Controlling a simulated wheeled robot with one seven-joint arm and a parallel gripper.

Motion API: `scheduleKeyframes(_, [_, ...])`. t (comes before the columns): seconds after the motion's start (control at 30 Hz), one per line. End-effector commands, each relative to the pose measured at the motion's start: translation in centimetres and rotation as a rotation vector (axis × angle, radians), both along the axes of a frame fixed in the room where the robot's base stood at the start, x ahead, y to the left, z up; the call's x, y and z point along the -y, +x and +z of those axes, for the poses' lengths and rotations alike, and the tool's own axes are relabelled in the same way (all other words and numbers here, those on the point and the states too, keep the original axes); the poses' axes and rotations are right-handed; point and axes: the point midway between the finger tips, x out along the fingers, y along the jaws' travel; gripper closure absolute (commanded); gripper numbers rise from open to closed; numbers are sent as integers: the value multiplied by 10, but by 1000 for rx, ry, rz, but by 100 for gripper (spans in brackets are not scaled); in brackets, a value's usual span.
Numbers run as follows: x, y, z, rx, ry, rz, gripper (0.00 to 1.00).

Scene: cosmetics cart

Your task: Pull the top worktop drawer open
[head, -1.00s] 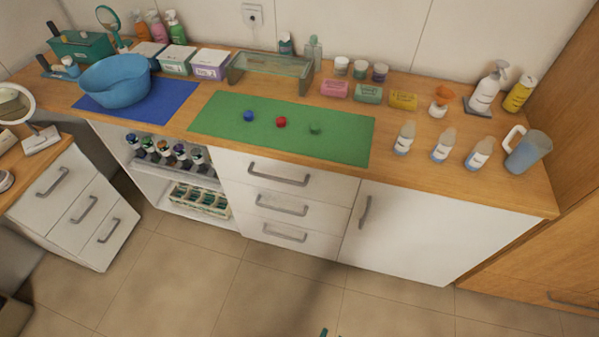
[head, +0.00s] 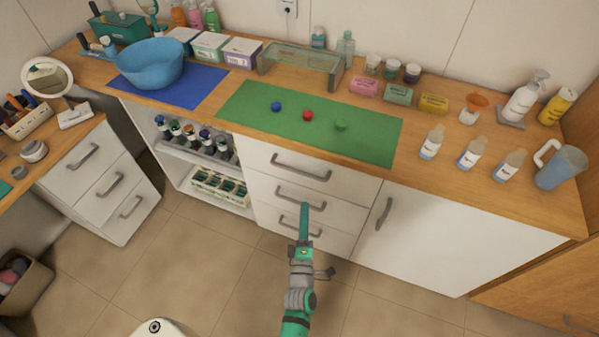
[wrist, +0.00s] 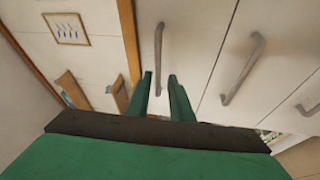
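The top worktop drawer (head: 340,181) is a white front just under the wooden worktop, with a grey bar handle (head: 301,166). It looks closed. My gripper (head: 304,210) is in front of the drawer stack and overlaps the lower drawers in the head view. In the wrist view my gripper (wrist: 164,85) has its two green fingers apart with nothing between them. The top drawer handle (wrist: 158,45) appears just beyond the fingertips, roughly in line with the gap, and apart from them.
The middle drawer handle (head: 300,198) and bottom drawer handle (head: 298,226) are below. A cupboard door handle (head: 383,213) is to the right, and an open shelf (head: 180,190) is left. A green mat (head: 250,111) lies on the worktop (head: 410,181). The floor in front is clear.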

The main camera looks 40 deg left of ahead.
Motion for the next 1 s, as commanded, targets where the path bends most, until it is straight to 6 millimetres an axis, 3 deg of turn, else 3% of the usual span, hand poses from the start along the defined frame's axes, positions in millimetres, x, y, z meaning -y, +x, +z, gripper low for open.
scheduleKeyframes(0.13, [-27,17,5,78,-81,29,80])
scheduleKeyframes(0.37, [-40,31,9,109,-109,35,80])
scheduleKeyframes(0.8, [-81,88,22,107,-107,34,80])
scheduleKeyframes(1.0, [-91,105,24,103,-107,30,80])
